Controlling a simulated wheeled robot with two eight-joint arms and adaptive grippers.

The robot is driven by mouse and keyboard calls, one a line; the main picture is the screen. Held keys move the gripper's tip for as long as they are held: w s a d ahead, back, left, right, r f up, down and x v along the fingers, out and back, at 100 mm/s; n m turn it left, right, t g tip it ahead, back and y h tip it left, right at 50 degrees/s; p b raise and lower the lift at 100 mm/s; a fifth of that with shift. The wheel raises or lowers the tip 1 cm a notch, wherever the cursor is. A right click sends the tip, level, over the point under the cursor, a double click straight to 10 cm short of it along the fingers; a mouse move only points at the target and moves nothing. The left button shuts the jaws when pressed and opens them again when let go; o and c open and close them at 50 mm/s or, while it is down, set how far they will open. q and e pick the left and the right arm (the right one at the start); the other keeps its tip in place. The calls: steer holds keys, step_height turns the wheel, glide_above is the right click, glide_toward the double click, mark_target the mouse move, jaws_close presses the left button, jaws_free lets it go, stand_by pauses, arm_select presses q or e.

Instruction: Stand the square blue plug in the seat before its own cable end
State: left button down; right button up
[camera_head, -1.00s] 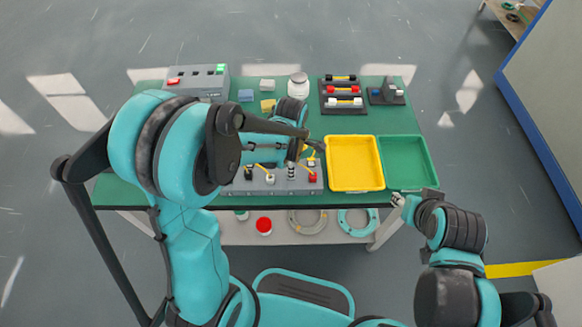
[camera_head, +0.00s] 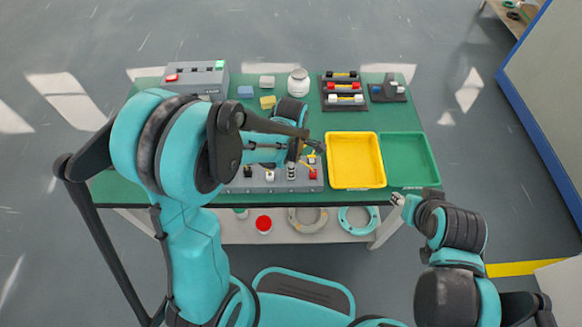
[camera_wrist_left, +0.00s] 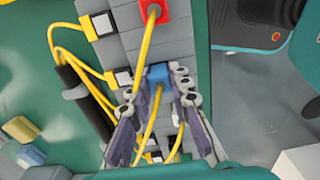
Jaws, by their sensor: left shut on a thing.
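My left gripper (camera_head: 292,164) is over the grey block (camera_head: 262,188) at the table's front edge. In the left wrist view the left gripper (camera_wrist_left: 158,98) is shut on the square blue plug (camera_wrist_left: 158,73), which has a yellow cable (camera_wrist_left: 152,118) running from it. The plug is over the grey block (camera_wrist_left: 127,43); I cannot tell whether it touches a seat. A red plug (camera_wrist_left: 153,11) stands further along the block and also shows in the head view (camera_head: 313,174). My right gripper (camera_head: 398,200) is off the table's front right corner; its jaws are too small to read.
A yellow tray (camera_head: 354,187) and a green tray (camera_head: 434,160) lie right of the block. A control box (camera_head: 205,85), a jar (camera_head: 299,83) and small blocks stand at the back. Other yellow cables (camera_wrist_left: 60,42) loop beside the block.

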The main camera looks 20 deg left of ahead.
arm_select(q)
steer(key=shift+s+f+b, duration=0.2)
steer(key=shift+f+b, duration=0.15)
steer(key=shift+f, duration=0.1)
steer(key=c, duration=1.3)
jaws_free()
steer(key=shift+w+f, duration=0.1)
steer(key=shift+w, duration=0.05)
